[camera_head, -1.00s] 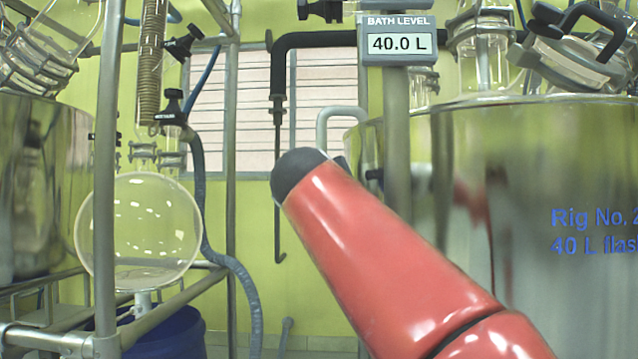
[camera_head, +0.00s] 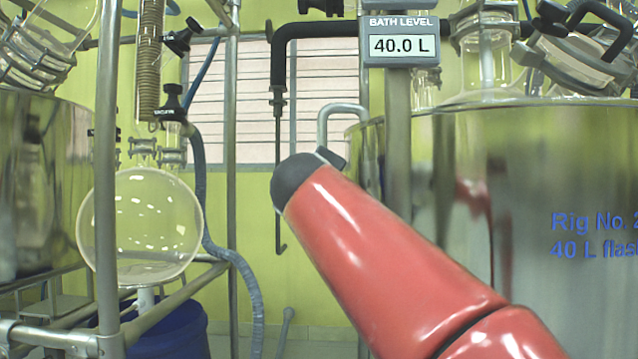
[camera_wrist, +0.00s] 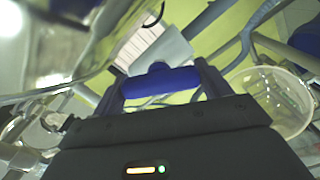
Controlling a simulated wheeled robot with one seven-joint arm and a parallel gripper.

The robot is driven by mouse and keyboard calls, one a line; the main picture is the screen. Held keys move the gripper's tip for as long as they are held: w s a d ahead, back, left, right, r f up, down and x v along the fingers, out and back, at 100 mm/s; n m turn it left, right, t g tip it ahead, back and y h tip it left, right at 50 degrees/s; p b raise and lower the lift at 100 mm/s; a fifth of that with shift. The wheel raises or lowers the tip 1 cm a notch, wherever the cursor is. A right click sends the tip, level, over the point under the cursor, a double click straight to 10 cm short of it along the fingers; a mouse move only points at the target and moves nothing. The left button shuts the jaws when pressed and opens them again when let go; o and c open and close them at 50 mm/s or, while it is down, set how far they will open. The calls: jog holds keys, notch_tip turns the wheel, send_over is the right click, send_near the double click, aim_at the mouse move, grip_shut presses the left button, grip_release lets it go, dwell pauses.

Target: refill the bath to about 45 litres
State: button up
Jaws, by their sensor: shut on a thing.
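The steel bath (camera_head: 520,200) stands at the right in the head view, marked "Rig No. 2" and "40 L flas...". The bath level display (camera_head: 401,47) on a post before it reads 40.0 L. My red arm crosses the lower middle of that view and hides part of the bath; my gripper does not show there. In the wrist view my gripper (camera_wrist: 162,84) is shut on a blue handle (camera_wrist: 160,82), which spans between its two dark fingers. What the handle joins to is hard to make out.
A second steel vessel (camera_head: 40,190) and a round glass flask (camera_head: 142,228) stand at the left, with steel frame poles and a grey hose (camera_head: 240,275). A black pipe (camera_head: 279,70) runs before the pale window blind. A blue container (camera_head: 175,335) is below the flask.

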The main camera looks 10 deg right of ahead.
dwell(0.4)
jog(key=o, duration=1)
jog(key=shift+b+v, duration=0.45)
jog(key=shift+v, duration=3.45)
